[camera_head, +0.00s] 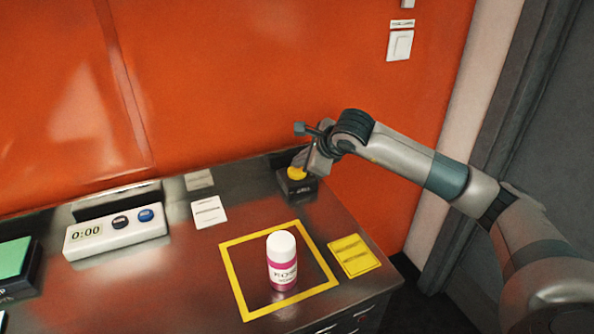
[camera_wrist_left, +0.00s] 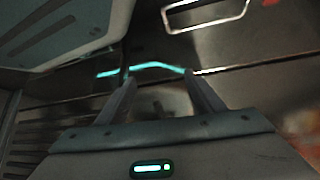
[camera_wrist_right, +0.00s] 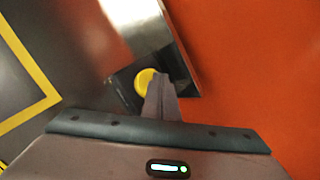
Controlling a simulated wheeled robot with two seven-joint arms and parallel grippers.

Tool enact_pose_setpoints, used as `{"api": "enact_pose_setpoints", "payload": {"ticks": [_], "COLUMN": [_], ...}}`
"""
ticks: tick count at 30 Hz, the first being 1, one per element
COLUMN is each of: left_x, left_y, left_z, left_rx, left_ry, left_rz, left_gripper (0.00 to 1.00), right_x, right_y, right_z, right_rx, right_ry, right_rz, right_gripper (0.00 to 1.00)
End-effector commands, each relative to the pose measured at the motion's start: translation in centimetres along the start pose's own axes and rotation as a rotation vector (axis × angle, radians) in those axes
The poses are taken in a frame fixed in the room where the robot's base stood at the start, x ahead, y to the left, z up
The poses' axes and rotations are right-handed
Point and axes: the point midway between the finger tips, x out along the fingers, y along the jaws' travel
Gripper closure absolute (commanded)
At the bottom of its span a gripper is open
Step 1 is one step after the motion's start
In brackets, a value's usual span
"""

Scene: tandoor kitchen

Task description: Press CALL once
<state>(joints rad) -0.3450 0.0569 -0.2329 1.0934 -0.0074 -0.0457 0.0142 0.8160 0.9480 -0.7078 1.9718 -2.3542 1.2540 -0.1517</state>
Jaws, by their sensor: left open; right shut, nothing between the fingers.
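The CALL button is a yellow round cap (camera_head: 297,173) on a small black box (camera_head: 296,188) at the back right of the counter, against the orange wall. Its front label is too small to read surely. My right gripper (camera_head: 307,168) is shut and empty, its fingertips right at the yellow cap. In the right wrist view the yellow cap (camera_wrist_right: 146,82) shows just beyond the shut fingers (camera_wrist_right: 160,85); I cannot tell whether they touch it. My left gripper (camera_wrist_left: 157,80) is open and empty, away from the button, and is not in the head view.
A white timer (camera_head: 116,236) reading 0:00 has a black and a blue button. A pink bottle with a white cap (camera_head: 281,260) stands inside a yellow square outline (camera_head: 236,290). A yellow pad (camera_head: 354,256) and a white card (camera_head: 209,212) lie nearby.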

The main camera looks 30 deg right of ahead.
Motion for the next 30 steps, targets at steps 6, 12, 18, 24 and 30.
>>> {"api": "enact_pose_setpoints", "payload": {"ticks": [6,12,18,24,30], "left_x": [0.19,0.34,0.49,0.64,0.80], "left_y": [-0.02,-0.03,-0.03,-0.04,-0.04], "left_z": [0.19,0.32,0.44,0.57,0.69], "left_rx": [0.000,0.000,0.000,0.000,0.000], "left_ry": [0.000,0.000,0.000,0.000,0.000], "left_rz": [0.000,0.000,0.000,0.000,0.000], "left_gripper": [0.38,0.38,0.38,0.38,0.38], "right_x": [0.15,0.25,0.36,0.47,0.58], "right_y": [0.11,0.18,0.26,0.35,0.44], "right_z": [-0.10,-0.18,-0.26,-0.34,-0.43], "right_rx": [0.000,0.000,0.000,0.000,0.000], "right_ry": [0.000,0.000,0.000,0.000,0.001], "right_rz": [0.000,0.000,0.000,0.000,0.001], "right_gripper": [1.00,1.00,1.00,1.00,1.00]}}
